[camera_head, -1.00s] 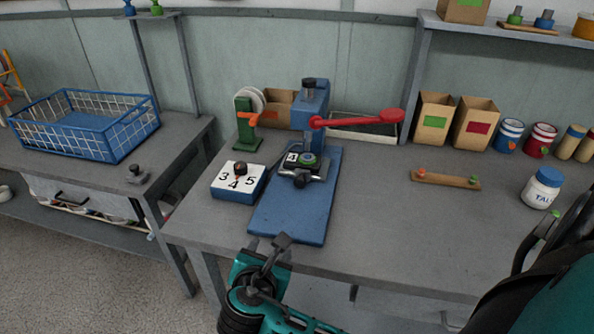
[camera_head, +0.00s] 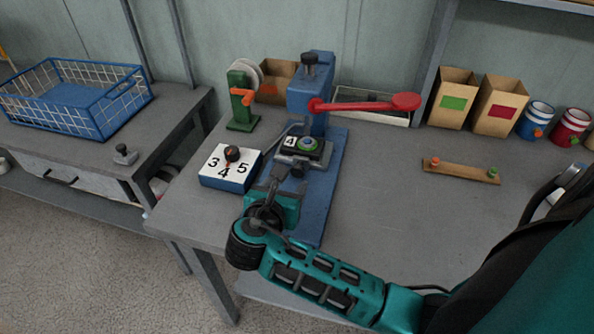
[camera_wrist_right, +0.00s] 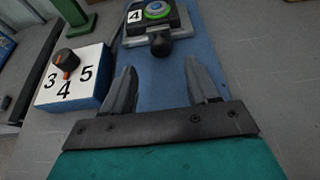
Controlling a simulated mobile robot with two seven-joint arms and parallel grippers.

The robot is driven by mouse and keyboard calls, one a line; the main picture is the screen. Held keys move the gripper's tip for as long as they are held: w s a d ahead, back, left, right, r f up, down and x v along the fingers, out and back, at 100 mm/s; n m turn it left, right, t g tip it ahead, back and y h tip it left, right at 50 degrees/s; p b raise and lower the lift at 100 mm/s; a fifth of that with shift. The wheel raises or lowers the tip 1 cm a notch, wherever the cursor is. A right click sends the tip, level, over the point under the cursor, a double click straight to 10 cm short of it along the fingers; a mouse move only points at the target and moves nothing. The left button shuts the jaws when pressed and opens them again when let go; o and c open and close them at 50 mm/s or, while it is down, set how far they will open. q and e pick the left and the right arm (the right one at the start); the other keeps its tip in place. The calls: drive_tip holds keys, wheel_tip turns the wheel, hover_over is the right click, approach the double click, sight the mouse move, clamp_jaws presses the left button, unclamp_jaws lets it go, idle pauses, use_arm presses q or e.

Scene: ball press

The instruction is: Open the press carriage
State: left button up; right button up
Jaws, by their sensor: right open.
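The blue press (camera_head: 310,92) stands on the bench with a red lever (camera_head: 365,105) reaching out to the right. Its carriage (camera_head: 315,161) sits low at the front of the column, with a "4" tag and a round green-and-blue piece (camera_head: 308,143) on top. In the right wrist view the carriage (camera_wrist_right: 178,26) has a dark round knob (camera_wrist_right: 158,47) at its front. My right gripper (camera_wrist_right: 160,68) is open and empty over the blue base, its fingers pointing toward the knob, apart from it. My left gripper is not in view.
A white-topped dial box (camera_head: 229,170) marked 3, 4, 5 stands just left of the press base. A green stand (camera_head: 241,108) is behind it. Cardboard boxes (camera_head: 453,97) and cups stand at the back right.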

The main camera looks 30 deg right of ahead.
sight(297, 172)
drive_tip(key=b+x, duration=0.1)
drive_tip(key=x, duration=0.7)
drive_tip(key=shift+w+d+f, duration=0.2)
drive_tip(key=shift+w+d, duration=0.05)
clamp_jaws()
